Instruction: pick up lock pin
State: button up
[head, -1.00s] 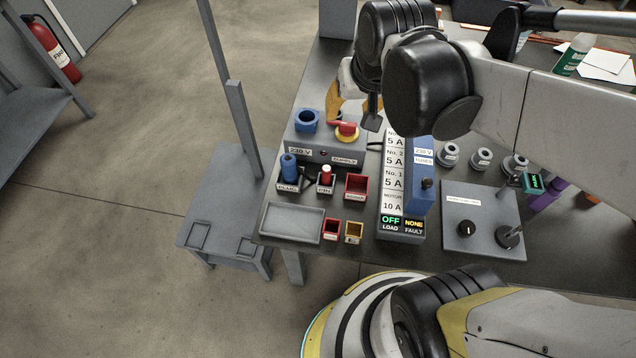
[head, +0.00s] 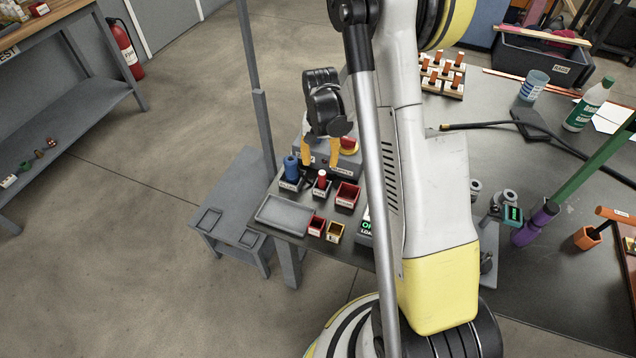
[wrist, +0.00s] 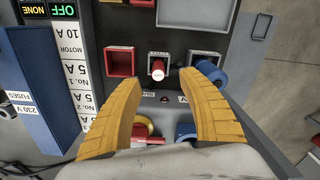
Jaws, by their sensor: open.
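The lock pin, small and red and white (head: 322,181), stands upright in a dark holder labelled PIN on the bench. It also shows in the wrist view (wrist: 157,71), in the middle of its square holder. My gripper (head: 320,163) is open, with its two yellow fingers pointing down above and just behind the pin in the head view. In the wrist view, the fingers (wrist: 160,82) spread to either side of the pin's line, with nothing between them. The pin looks apart from both fingers.
A blue plug (head: 291,168) stands close on one side of the pin and a red bin (head: 347,195) on the other. A grey box with a red-yellow switch (head: 348,145) is behind. A grey tray (head: 285,214) and two small bins (head: 316,225) are in front.

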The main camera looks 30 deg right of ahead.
aim_at(322, 173)
notch_tip(322, 173, down, 4)
jog(key=shift+w+d+f+b, duration=0.1)
jog(key=shift+b, duration=0.6)
jog(key=f+b, duration=0.1)
jog(key=f, duration=0.1)
jog(key=d+f+b, duration=0.1)
jog(key=f+b, duration=0.1)
jog(key=f, duration=0.1)
jog(key=shift+w, duration=0.2)
jog(key=shift+r, duration=0.1)
grip_shut()
